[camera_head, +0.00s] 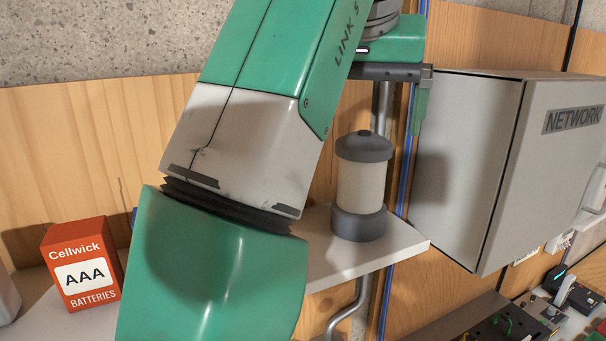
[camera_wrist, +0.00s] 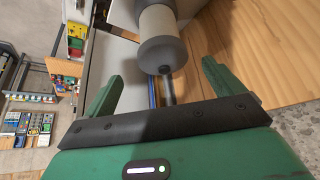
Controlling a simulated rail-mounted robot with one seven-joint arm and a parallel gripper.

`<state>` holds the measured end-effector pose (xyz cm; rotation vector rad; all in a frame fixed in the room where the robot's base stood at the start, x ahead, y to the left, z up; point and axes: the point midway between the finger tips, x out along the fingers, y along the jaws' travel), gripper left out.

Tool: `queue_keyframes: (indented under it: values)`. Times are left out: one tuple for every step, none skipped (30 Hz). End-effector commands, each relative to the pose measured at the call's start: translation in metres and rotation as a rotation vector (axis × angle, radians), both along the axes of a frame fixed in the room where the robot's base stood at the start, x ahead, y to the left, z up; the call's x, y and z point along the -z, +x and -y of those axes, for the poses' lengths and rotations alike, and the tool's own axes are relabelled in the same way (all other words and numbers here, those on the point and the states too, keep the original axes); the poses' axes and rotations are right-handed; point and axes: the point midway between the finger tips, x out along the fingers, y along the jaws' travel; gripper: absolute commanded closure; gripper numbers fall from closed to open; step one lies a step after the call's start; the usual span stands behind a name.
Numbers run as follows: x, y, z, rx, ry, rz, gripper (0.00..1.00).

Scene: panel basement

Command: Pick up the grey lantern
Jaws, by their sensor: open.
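The grey lantern (camera_head: 361,187) stands upright on a pale shelf (camera_head: 382,243), near its right end. It has a dark grey cap with a small knob, a cream body and a dark grey base. In the wrist view the lantern's cap (camera_wrist: 165,53) shows at the top middle, with its knob towards my gripper. My gripper (camera_wrist: 161,72) is open, its two green fingers apart. In the head view it is above the lantern, with one green finger to the right and the other hidden behind my arm. I see no finger gripping the lantern.
A grey NETWORK cabinet (camera_head: 490,165) stands out from the wall just right of the lantern. A red AAA batteries box (camera_head: 83,265) sits on the shelf at the left. A vertical pipe (camera_head: 382,112) and blue cable run behind the lantern. My arm hides the shelf's middle.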

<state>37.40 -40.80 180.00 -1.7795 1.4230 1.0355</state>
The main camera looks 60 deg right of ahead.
Motion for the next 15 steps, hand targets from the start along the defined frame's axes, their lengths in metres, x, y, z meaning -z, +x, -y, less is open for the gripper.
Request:
queue_keyframes:
  values:
    - [0.003, 0.001, 0.001, 0.001, 0.000, -0.002, 0.07]
    - [0.005, 0.001, 0.003, 0.001, -0.001, -0.003, 0.07]
    - [0.009, 0.001, 0.005, 0.002, -0.001, -0.003, 0.07]
    - [0.013, 0.002, 0.007, 0.001, -0.001, -0.003, 0.07]
    - [0.017, 0.003, 0.008, 0.001, -0.001, -0.003, 0.07]
    - [0.021, 0.003, 0.011, 0.002, -0.001, -0.002, 0.07]
    - [0.023, 0.003, 0.012, 0.001, -0.002, -0.001, 0.07]
    - [0.024, 0.004, 0.012, 0.000, -0.002, 0.000, 0.07]
    - [0.024, 0.004, 0.013, 0.000, -0.002, 0.000, 0.07]
    - [0.026, 0.005, 0.013, 0.000, -0.002, -0.001, 0.07]
    - [0.030, 0.005, 0.014, 0.001, -0.002, -0.002, 0.07]
    - [0.036, 0.006, 0.017, 0.002, -0.002, -0.003, 0.07]
    - [0.041, 0.008, 0.018, 0.001, -0.002, -0.002, 0.07]
    - [0.046, 0.010, 0.019, 0.000, -0.001, -0.001, 0.07]
    - [0.053, 0.011, 0.021, -0.002, -0.001, -0.001, 0.07]
